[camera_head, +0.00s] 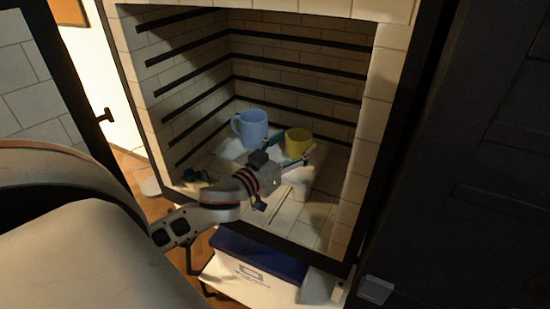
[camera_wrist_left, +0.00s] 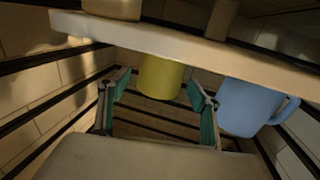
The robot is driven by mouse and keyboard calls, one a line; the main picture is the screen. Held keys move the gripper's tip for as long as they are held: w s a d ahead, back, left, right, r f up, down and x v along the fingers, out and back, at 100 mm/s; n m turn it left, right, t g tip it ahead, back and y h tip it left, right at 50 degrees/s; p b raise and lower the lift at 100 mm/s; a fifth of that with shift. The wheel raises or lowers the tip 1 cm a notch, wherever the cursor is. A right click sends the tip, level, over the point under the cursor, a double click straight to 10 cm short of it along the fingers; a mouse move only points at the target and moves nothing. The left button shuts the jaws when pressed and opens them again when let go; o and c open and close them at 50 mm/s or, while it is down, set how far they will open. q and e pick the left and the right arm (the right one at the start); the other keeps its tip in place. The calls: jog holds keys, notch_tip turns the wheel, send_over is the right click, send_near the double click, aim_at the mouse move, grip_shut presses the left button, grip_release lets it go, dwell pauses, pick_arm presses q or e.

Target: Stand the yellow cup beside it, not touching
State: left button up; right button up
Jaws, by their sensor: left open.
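The yellow cup (camera_head: 298,142) stands upright inside the kiln chamber, to the right of a light blue mug (camera_head: 252,128). A gap shows between the two in both views. My left gripper (camera_head: 286,155) reaches into the kiln with its fingers spread, in front of the yellow cup. In the left wrist view, which looks upside down, the yellow cup (camera_wrist_left: 160,78) shows between the two open teal-padded fingers (camera_wrist_left: 158,84). I cannot tell whether the fingers touch it. The blue mug (camera_wrist_left: 248,106) is outside the right-hand finger there. My right gripper is not in view.
The cups stand on a pale shelf slab (camera_wrist_left: 180,43). The kiln's brick walls carry dark horizontal strips (camera_head: 297,63). A dark frame edges the opening. Below the opening is a white box with a blue lid (camera_head: 258,254).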

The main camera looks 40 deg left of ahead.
pick_arm(q)
jog(key=s, duration=0.9)
jog(key=shift+s+d, duration=0.2)
dwell(0.3)
